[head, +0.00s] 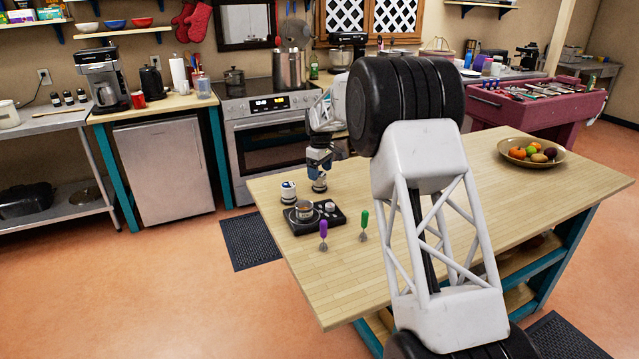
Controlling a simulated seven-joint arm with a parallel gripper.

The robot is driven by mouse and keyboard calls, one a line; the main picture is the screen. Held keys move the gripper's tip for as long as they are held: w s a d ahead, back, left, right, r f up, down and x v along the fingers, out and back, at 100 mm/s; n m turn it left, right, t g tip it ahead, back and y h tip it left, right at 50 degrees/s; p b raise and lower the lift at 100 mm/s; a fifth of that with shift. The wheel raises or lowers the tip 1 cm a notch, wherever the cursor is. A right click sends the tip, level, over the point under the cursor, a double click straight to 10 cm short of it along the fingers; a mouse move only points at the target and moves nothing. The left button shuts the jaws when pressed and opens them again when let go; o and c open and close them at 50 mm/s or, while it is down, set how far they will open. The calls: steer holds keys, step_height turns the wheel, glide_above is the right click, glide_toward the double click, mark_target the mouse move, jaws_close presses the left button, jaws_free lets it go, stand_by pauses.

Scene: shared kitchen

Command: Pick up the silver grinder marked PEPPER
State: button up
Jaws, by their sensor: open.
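My gripper (319,176) points down over the far left part of the wooden island table, open by its look, though its fingers are small here. A short silver cylinder (319,186) stands directly below it, at or between the fingertips. I cannot tell whether they touch. A second short cylinder (288,191), silver with a dark band and pale marking, stands to the left, apart from the gripper. Both could be grinders; the lettering is too small to read, so I cannot tell which is marked PEPPER. My arm hides part of the table's middle.
A black stove-like slab (278,218) with a small metal pot (305,210) lies just in front of both cylinders. A fruit bowl (506,150) is far right. The table's left front is clear.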

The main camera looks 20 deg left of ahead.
mark_target(320, 174)
steer(key=shift+s+a+f, duration=0.1)
steer(key=shift+f, duration=2.3)
steer(key=c, duration=1.3)
steer(key=shift+r, duration=0.15)
step_height(320, 174, up, 10)
steer(key=shift+f, duration=0.1)
steer(key=shift+s, duration=0.1)
